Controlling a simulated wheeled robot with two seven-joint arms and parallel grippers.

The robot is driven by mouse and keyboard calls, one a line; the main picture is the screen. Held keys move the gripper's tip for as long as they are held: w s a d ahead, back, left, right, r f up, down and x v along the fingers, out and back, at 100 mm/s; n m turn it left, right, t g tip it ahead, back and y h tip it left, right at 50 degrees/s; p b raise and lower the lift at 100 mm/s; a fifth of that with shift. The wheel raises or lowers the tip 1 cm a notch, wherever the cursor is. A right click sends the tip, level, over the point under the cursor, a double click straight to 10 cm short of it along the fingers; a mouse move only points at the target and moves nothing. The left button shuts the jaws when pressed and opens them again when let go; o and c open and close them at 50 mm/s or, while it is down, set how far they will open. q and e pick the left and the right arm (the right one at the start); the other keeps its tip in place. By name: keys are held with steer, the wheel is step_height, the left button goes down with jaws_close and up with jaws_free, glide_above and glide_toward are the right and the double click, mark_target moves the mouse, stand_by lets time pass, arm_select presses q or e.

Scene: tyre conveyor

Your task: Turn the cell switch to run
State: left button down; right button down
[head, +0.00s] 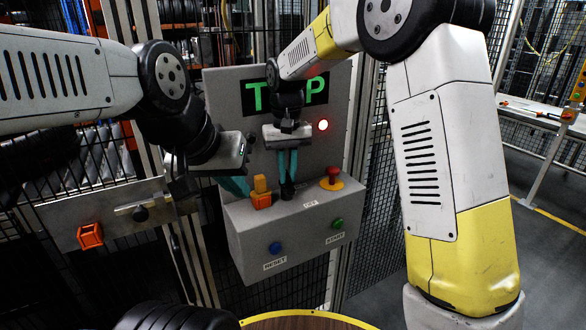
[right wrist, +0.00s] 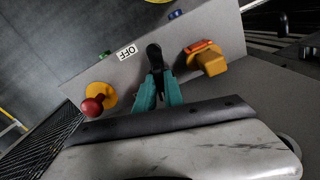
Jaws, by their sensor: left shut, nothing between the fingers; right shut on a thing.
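The cell switch's black handle (head: 287,191) stands on the sloping top of the grey control box (head: 240,215). It also shows in the right wrist view (right wrist: 154,56). My right gripper (head: 288,178) reaches down from above, its teal fingers (right wrist: 160,88) shut on this handle. Which position the handle points to is hard to tell. My left gripper (head: 238,188) is shut and empty, at the box's left side, left of the yellow-orange device.
A red mushroom button (head: 333,175) is right of the switch; a yellow-orange device (head: 261,192) is left. Blue RESET (head: 275,247) and green START (head: 337,223) buttons are on the front. A red lamp (head: 323,125) glows beside a partly hidden display (head: 256,97). Mesh fencing stands around.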

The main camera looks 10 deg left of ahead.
mark_target(287, 175)
steer(key=shift+m, duration=1)
steer(key=c, duration=1.4)
jaws_free()
steer(key=shift+c, duration=0.2)
steer(key=shift+r, duration=3.9)
